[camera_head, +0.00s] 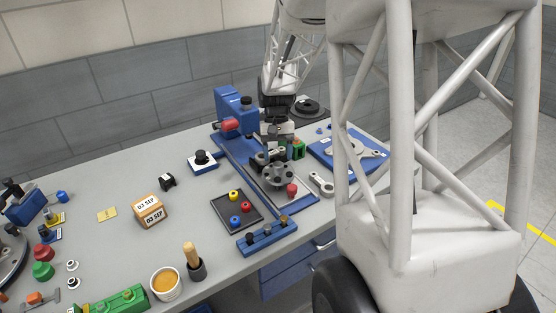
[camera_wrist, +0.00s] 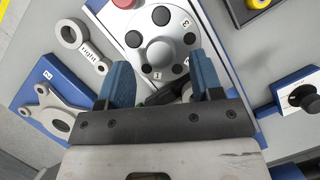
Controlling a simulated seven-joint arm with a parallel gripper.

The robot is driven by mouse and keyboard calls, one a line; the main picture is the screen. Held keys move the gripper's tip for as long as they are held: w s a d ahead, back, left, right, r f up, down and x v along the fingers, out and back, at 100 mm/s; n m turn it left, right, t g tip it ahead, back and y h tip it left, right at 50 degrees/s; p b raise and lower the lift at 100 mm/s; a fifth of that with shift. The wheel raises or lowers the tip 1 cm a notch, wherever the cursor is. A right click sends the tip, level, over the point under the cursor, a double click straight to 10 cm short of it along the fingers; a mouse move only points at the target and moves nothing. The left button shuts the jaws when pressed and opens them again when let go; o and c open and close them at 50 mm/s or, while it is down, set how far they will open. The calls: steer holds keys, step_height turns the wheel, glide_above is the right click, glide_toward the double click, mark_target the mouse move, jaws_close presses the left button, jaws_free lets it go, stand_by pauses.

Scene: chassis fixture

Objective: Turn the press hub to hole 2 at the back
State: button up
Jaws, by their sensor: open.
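The press hub (camera_head: 279,176) is a grey disc with several dark holes around its rim, on a blue-edged fixture plate in the middle of the bench. I cannot make out a label 2. Whether the fingers touch the hub, I cannot tell. In the head view my gripper (camera_head: 272,154) is right at the hub, partly hiding its back.
A blue upright with a red knob (camera_head: 231,125) stands behind left. A red button (camera_head: 292,190) and a grey ring wrench (camera_head: 321,184) lie right of the hub. A blue plate (camera_head: 350,150) is further right. A dark tray (camera_head: 236,211) with coloured knobs is at front left.

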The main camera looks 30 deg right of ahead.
steer(key=shift+v, duration=2.55)
steer(key=shift+a, duration=0.1)
steer(key=s+a+r+n+t+h, duration=0.25)
steer(key=s+a+r, duration=0.55)
steer(key=s+a, duration=0.4)
steer(key=s+a+n+t, duration=0.2)
steer(key=s+a+t, duration=0.2)
steer(key=s+a, duration=0.6)
steer(key=s, duration=0.4)
steer(key=shift+n, duration=0.35)
steer(key=shift+w, duration=0.1)
